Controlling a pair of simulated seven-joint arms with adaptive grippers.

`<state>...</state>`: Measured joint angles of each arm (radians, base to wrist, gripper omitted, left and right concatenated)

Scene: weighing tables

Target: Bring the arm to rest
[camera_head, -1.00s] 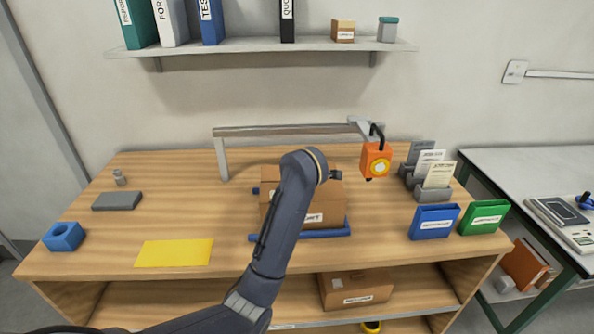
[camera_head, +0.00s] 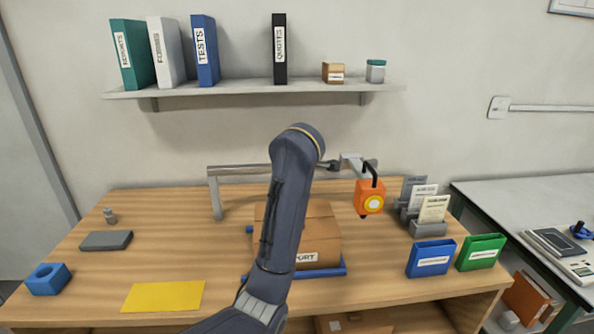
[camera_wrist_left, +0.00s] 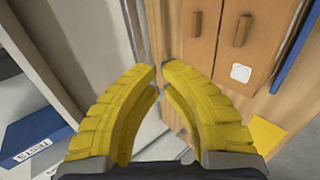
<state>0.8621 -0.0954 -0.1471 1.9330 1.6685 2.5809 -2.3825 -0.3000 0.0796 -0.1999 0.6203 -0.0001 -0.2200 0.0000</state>
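My left arm (camera_head: 285,205) rises from the bottom of the head view in front of the middle of the bench, its rounded joint above the bench. Its gripper is not seen there. In the left wrist view the left gripper (camera_wrist_left: 160,75) has two yellow ribbed fingers curving toward each other. A narrow gap is left between their tips, and I see nothing held in it. My right arm and gripper are not in view.
On the bench (camera_head: 225,270) a brown box (camera_head: 322,232) sits on a blue tray (camera_head: 343,268), partly behind my arm. An orange hanging device (camera_head: 370,197) is to its right. A wall shelf (camera_head: 235,93) carries binders. The bench's left front holds a yellow sheet (camera_head: 163,296).

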